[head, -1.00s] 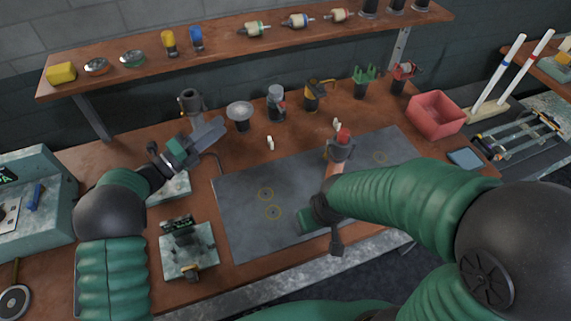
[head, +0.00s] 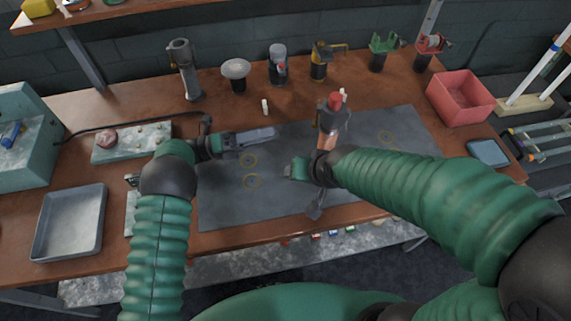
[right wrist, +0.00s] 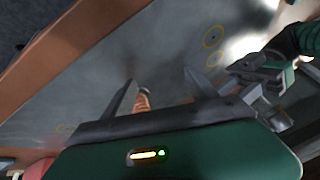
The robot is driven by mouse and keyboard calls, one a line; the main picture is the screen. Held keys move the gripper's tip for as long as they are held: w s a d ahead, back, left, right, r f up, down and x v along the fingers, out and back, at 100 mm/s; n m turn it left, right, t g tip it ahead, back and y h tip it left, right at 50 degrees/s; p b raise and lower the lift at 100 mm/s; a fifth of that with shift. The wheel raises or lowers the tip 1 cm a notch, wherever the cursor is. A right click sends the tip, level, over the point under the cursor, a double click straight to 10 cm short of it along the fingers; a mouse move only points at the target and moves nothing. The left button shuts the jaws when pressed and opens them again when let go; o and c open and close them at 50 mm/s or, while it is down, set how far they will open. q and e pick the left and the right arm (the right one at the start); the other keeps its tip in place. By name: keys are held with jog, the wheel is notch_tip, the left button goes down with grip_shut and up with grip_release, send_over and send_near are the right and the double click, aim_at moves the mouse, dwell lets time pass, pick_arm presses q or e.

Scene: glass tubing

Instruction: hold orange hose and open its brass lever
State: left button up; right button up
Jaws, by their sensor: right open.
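The orange hose (right wrist: 143,100) shows in the right wrist view as a short ribbed piece between the two parted fingers of my right gripper (right wrist: 160,95). In the head view a bit of the orange hose (head: 329,142) shows just behind my right gripper, below a grey fitting with a red top (head: 335,100). Whether the fingers touch the hose I cannot tell. My left gripper (head: 258,135) is over the grey mat, left of the hose and apart from it. Its jaw gap is unclear. I cannot make out the brass lever.
The grey mat (head: 222,195) has yellow ring marks. Several tools on stands line the back, including a white-topped stand (head: 236,70). A red bin (head: 461,98) and blue tray (head: 488,152) are at right. A metal tray (head: 70,222) is at left.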

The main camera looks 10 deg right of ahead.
jog(key=w+a+r+m+t+y, duration=0.2)
jog(key=w+a+r+m+t, duration=0.2)
jog(key=a+r+m, duration=0.5)
jog(key=w+a+r+m+t+y, duration=0.2)
jog(key=w+a+r+m+t, duration=0.25)
jog(key=a+r, duration=0.5)
jog(key=m+g+h, duration=0.3)
jog(key=m+h, duration=1.4)
jog(key=m, duration=0.7)
send_near(334, 137)
jog(key=w+a, duration=0.2)
jog(key=w, duration=0.2)
jog(key=a+f+m+h, duration=0.1)
jog(key=f+m, duration=0.1)
jog(key=s+f+m+h, duration=0.1)
jog(key=f+m, duration=0.1)
jog(key=s+a+f+m+g+h, duration=0.1)
jog(key=f+m, duration=0.1)
jog(key=f, duration=0.1)
jog(key=shift+s+a+f, duration=0.1)
jog(key=shift+s+a, duration=0.15)
jog(key=shift+a, duration=0.15)
jog(key=x, duration=1.7)
jog(key=shift+d, duration=0.2)
jog(key=shift+s, duration=0.1)
grip_shut()
